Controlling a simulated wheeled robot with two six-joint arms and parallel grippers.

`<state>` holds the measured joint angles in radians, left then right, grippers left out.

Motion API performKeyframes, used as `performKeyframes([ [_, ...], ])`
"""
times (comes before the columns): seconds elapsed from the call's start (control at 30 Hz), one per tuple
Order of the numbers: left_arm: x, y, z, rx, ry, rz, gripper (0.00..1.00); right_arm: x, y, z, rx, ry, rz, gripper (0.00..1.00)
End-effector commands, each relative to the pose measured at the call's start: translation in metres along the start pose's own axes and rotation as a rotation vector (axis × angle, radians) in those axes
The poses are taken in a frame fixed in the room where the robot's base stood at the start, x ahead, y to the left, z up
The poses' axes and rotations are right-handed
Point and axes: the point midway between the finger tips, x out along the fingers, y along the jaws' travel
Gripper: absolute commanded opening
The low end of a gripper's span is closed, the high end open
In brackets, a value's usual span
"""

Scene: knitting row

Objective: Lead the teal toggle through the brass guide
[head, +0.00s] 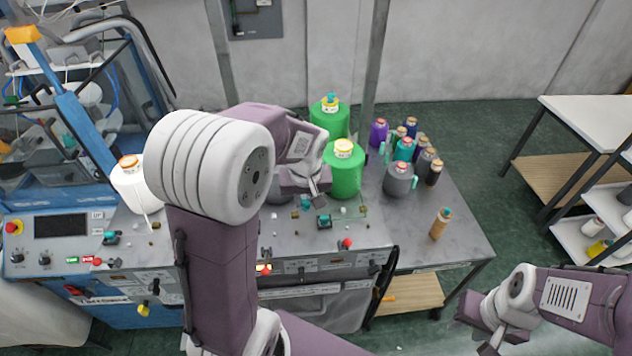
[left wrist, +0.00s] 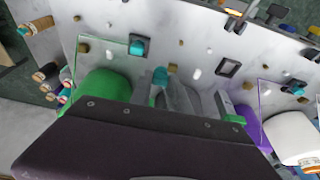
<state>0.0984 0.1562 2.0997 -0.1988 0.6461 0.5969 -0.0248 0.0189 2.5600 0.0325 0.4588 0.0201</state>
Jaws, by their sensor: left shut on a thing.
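The teal toggle (head: 305,202) shows as a small teal piece at the tip of my left gripper (head: 316,191), above the grey machine bed.
Green spools (head: 346,170) stand just behind my left gripper. A teal piece in a black frame (head: 324,221) and a red knob (head: 346,243) are close by.

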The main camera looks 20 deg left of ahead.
Motion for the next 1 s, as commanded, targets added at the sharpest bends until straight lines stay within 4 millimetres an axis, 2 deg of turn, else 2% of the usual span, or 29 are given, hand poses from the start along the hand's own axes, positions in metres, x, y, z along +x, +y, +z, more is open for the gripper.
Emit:
performKeyframes([
  [0.17,0.004,0.000,0.001,0.000,0.000,0.000,0.00,0.004,0.000,0.000,0.000,0.000,0.000,0.36],
  [1.0,0.053,0.000,0.015,0.001,0.000,0.000,0.00,0.048,0.001,0.005,0.000,0.000,0.000,0.36],
])
